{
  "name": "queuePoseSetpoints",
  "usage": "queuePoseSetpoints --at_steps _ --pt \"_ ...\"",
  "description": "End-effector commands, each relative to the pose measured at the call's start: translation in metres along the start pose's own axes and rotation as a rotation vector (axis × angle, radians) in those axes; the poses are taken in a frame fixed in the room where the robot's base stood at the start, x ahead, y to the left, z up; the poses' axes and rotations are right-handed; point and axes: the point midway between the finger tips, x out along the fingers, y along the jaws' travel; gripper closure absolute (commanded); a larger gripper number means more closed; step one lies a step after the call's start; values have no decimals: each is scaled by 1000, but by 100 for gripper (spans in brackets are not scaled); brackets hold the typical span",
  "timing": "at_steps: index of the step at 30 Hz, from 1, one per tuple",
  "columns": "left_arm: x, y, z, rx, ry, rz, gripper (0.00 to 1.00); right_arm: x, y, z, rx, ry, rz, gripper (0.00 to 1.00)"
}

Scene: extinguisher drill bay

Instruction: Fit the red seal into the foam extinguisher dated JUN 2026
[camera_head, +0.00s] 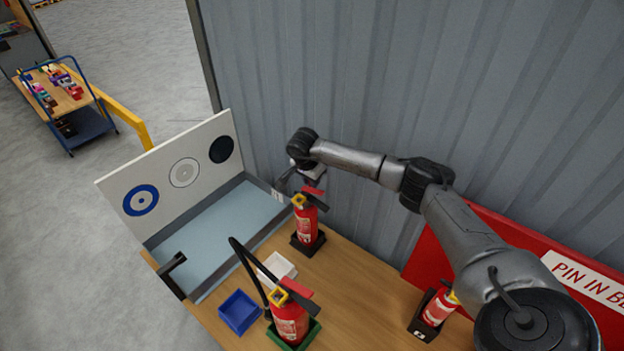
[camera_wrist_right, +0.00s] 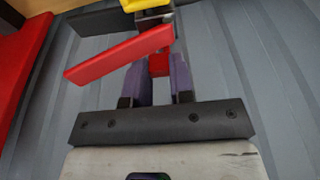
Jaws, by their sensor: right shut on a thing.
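My right gripper (camera_head: 310,178) is at the head of the back extinguisher (camera_head: 306,222), which stands upright in a black base. In the right wrist view, the purple fingers of the gripper (camera_wrist_right: 158,78) are shut on the small red seal (camera_wrist_right: 159,65). The seal lies close to the extinguisher's red lever (camera_wrist_right: 115,57) and yellow collar (camera_wrist_right: 142,4); I cannot tell whether it touches or is inserted. A front extinguisher (camera_head: 290,320) stands in a green base, and another (camera_head: 438,307) in a black base at right. Their dates and types are too small to read. My left gripper is out of view.
A blue bin (camera_head: 239,312) and a white bin (camera_head: 277,268) sit near the front extinguisher and its black hose (camera_head: 247,268). A pale blue tray (camera_head: 215,235) and a board with circles (camera_head: 172,170) are at left. A corrugated wall (camera_head: 430,110) rises close behind.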

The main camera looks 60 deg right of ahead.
Motion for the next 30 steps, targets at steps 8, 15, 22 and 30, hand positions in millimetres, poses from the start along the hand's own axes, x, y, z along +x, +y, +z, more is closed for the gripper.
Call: queuePoseSetpoints --at_steps 8,15,22,30 --pt "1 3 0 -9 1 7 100 2 0 1 -1 -2 1 100" --pt "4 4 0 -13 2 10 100 6 0 2 -1 -2 1 100" --pt "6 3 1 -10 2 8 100 11 0 3 -2 -2 2 100" --pt "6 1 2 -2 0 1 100 13 1 4 -3 -2 4 100"
